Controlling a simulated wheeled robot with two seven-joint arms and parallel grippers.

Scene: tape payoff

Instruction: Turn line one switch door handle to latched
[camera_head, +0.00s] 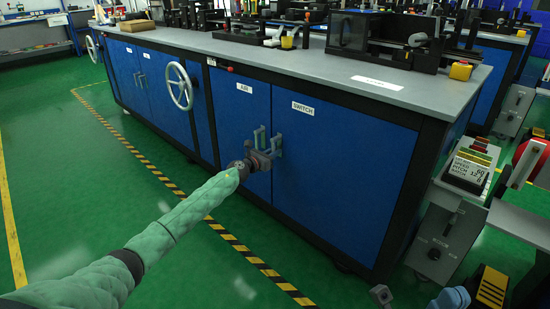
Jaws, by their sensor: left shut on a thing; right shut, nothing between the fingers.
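The blue switch door (335,155) carries a white SWITCH label and is closed in the bench front. Its grey handle (278,142) stands upright near the door's left edge. My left gripper (269,154) reaches in from the lower left and is shut on this handle at its lower part; the fingers partly hide it. My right gripper (380,293) is at the bottom edge, low and well away from the door, shut and empty. Whether the handle's latch is engaged cannot be told.
The AIR door (235,115) is just left, with its own grey handle (260,136) close beside my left gripper. A handwheel (180,87) sits further left. A control box (445,235) stands at right. Green floor with striped tape (240,248) lies open in front.

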